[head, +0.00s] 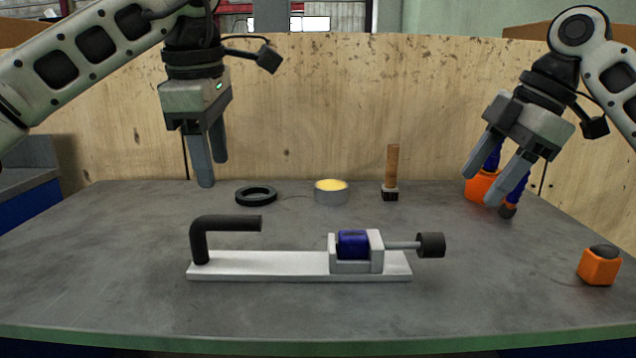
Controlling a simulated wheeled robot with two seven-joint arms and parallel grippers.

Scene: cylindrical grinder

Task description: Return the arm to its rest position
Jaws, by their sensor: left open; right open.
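My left gripper (211,172) hangs above the back left of the table, fingers pointing down and apart, with nothing between them. My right gripper (482,184) is above the back right, tilted, with its fingers apart and empty; an orange and blue item (483,187) shows behind it. A grinder-like fixture stands in the middle of the table. It has a light base plate (270,264), a black bent arm (200,240) at its left and a blue block (352,244) in a grey holder. A rod with a black knob (431,245) sticks out to the right.
On the grey table (120,270), a black ring (256,195), a round tin with yellow contents (331,191) and a wooden-handled tool (391,170) stand at the back. An orange box with a dark top (599,266) is at the right. A wooden panel (330,100) rises behind. The front is clear.

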